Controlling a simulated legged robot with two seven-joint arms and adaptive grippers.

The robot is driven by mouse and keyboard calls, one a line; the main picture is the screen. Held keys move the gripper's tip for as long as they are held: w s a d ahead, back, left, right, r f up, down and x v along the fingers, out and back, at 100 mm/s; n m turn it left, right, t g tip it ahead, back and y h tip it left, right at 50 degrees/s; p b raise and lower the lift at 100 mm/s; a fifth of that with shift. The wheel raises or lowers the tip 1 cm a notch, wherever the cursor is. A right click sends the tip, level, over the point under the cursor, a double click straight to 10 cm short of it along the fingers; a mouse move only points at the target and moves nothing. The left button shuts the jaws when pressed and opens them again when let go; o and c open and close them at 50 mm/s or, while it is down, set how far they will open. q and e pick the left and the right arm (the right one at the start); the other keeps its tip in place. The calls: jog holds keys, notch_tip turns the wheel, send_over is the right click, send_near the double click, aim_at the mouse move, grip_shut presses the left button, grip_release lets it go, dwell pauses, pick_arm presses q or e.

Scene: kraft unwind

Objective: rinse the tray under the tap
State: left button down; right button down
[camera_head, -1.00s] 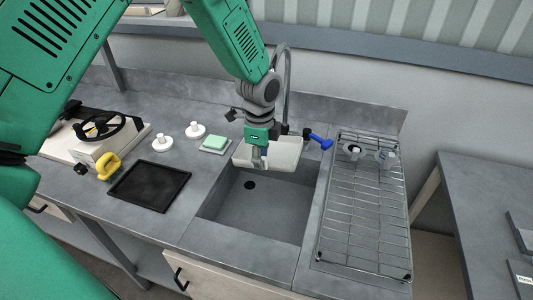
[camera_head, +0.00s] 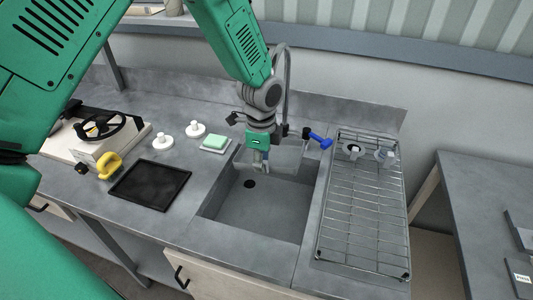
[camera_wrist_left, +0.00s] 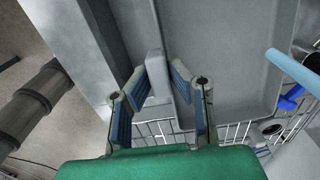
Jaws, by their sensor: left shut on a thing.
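My left gripper (camera_head: 261,164) hangs over the back of the sink (camera_head: 262,208), in front of the tap (camera_head: 287,85). It is shut on the tray (camera_head: 287,157), which looks grey and tilted in the head view. In the left wrist view the gripper (camera_wrist_left: 166,85) has a pale upright piece between its blue-padded fingers, with a broad grey surface behind. The tap's blue lever (camera_head: 320,141) sticks out to the right. A pale blue bar (camera_wrist_left: 293,71) in the left wrist view may be water; I cannot tell. My right gripper is not in view.
A wire drying rack (camera_head: 362,215) with small fittings stands right of the sink. The sink's front is clear.

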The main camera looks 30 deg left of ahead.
pick_arm(q)
jog(key=s, duration=0.7)
dwell(0.3)
dwell(1.2)
jog(key=s+r, duration=0.4)
jog(key=s, duration=0.1)
jog(key=shift+a, duration=0.15)
dwell(0.6)
